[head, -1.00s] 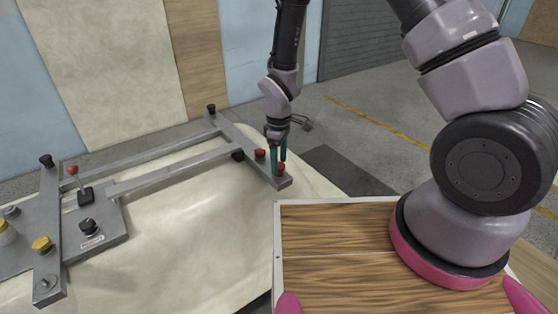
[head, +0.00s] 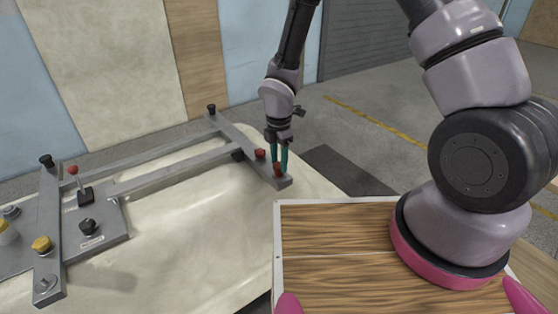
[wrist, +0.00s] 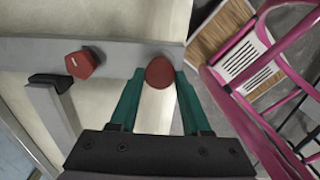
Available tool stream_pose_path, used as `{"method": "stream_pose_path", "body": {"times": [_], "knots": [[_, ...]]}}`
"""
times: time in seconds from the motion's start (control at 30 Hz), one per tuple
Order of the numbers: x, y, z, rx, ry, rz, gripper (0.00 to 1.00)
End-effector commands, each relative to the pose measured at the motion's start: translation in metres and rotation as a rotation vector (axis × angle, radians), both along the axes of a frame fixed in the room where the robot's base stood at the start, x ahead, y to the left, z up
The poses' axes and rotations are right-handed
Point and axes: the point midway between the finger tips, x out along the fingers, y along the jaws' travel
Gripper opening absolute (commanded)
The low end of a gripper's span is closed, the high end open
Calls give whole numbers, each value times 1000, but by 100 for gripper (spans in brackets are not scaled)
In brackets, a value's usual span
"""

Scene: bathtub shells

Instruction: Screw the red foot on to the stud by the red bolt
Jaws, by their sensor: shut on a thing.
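The red foot (head: 278,170) is at the near right end of the grey crossbar on the tub. In the wrist view it is a round dark red disc (wrist: 160,72) between my green fingertips, at the bar's edge. My gripper (head: 278,165) points down and is shut on the foot. The red bolt (head: 260,154) is on the same bar, a little left of the foot. In the wrist view the bolt (wrist: 84,64) has a faceted red head and is apart from my fingers. The stud is hidden beneath the foot and fingers.
The grey frame (head: 170,178) lies across the pale tub shell (head: 190,245), with black knobs, a yellow knob (head: 41,244) and a red-tipped lever (head: 73,170) at the left. A wooden-topped surface (head: 335,235) is at the front right. The floor is clear behind my gripper.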

Motion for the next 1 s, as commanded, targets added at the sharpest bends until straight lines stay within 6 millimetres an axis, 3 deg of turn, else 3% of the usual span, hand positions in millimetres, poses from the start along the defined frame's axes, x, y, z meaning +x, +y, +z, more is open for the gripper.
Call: {"method": "stream_pose_path", "body": {"times": [0.17, 0.5, 0.63, 0.83, 0.87, 0.93, 1.0], "knots": [[0, 0, 0, -1, -2, -269, 0], [0, 0, 0, 0, -2, -1015, 0], [0, 0, 0, 0, 0, -1135, 0], [1, 0, 0, 0, 0, -1144, 0], [0, 0, 0, 0, 0, -1144, 51], [0, 0, 0, 0, 0, -1143, 78], [0, 0, 0, 0, 0, -1142, 82]]}}
